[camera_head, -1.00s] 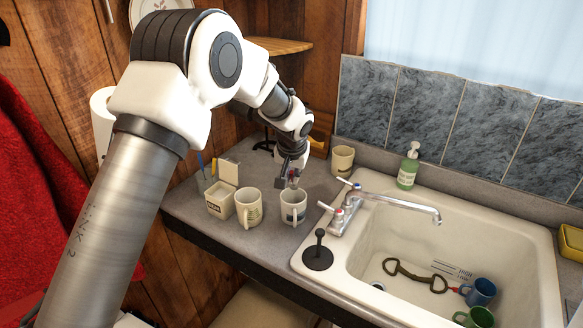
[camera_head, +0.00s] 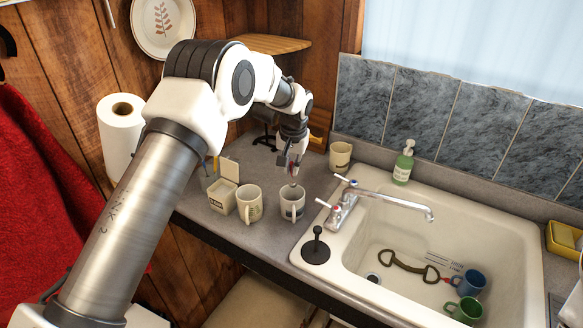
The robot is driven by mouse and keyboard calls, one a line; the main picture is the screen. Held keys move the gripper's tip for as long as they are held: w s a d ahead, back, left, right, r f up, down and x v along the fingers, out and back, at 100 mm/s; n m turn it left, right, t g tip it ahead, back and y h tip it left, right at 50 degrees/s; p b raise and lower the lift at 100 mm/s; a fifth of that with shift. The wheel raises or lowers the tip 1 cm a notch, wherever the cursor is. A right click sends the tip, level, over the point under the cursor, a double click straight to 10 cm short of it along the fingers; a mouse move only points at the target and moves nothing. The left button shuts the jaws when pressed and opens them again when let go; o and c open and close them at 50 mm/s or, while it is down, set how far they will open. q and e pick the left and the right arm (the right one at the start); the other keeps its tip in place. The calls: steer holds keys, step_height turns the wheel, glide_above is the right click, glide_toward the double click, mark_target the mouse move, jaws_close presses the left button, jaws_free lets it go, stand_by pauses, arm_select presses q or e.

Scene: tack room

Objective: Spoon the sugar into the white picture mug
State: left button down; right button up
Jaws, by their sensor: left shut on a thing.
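My left gripper (camera_head: 291,166) is shut on a thin thing, seemingly a spoon handle, just above a pale mug with a dark picture (camera_head: 291,208). The spoon's lower end is too small to make out and may be hidden by the mug's rim. A second pale mug with dark markings (camera_head: 250,204) stands to its left. A third pale mug (camera_head: 340,156) stands behind, near the wall. A small white box with its lid up (camera_head: 221,199), probably the sugar, stands left of the mugs. My right gripper is not in view.
The sink (camera_head: 400,250) fills the right, with a tap (camera_head: 385,205) reaching over it. It holds a blue mug (camera_head: 470,283) and a green mug (camera_head: 464,311). A black plunger-like stopper (camera_head: 317,250) stands at its near left corner. A soap bottle (camera_head: 403,166) stands behind.

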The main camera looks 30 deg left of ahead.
arm_select(q)
steer(key=shift+w+a+f+g, duration=0.1)
steer(key=shift+w+a+g, duration=0.05)
steer(key=shift+w+g, duration=0.15)
steer(key=shift+w+r+g, duration=0.2)
steer(key=shift+w+g, duration=0.05)
steer(key=shift+g, duration=0.15)
steer(key=shift+w+a+g+h, duration=0.3)
steer(key=shift+w+g+h, duration=0.2)
steer(key=shift+w+g, duration=0.15)
steer(key=shift+s+d+r, duration=0.1)
steer(key=shift+s+r, duration=0.1)
steer(key=shift+r, duration=0.15)
steer(key=shift+w+r, duration=0.1)
steer(key=shift+r, duration=1.25)
